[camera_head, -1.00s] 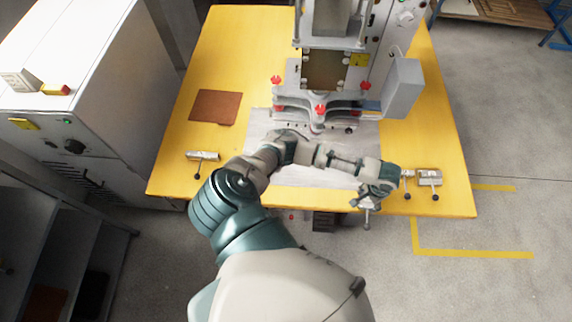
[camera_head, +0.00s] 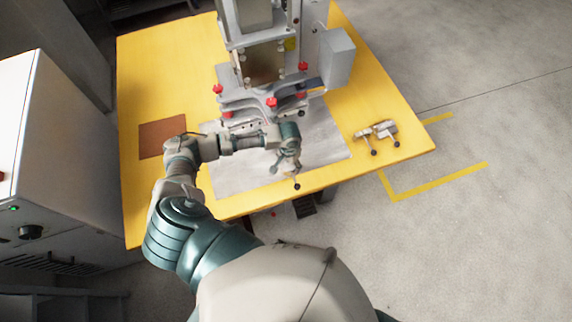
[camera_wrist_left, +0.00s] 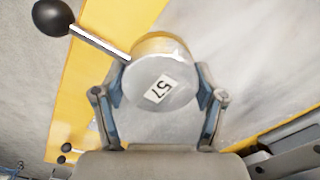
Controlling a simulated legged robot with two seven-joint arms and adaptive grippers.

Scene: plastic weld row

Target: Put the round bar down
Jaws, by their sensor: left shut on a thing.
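My left gripper (camera_head: 290,168) hangs over the front part of the grey sheet (camera_head: 240,178) on the yellow table. In the left wrist view the gripper (camera_wrist_left: 160,88) is shut on the round bar (camera_wrist_left: 148,68), its fingers on either side. In the head view only this lever's ball (camera_head: 297,186) shows clearly; the bar is mostly hidden. I cannot tell whether the bar touches the sheet. My right gripper is not in view.
A press with red knobs (camera_head: 272,102) stands at the back of the yellow table (camera_head: 385,90). Metal pieces with black-balled levers (camera_head: 377,132) lie at the right. A brown square (camera_head: 163,137) lies at the left. A white cabinet (camera_head: 40,160) stands left of the table.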

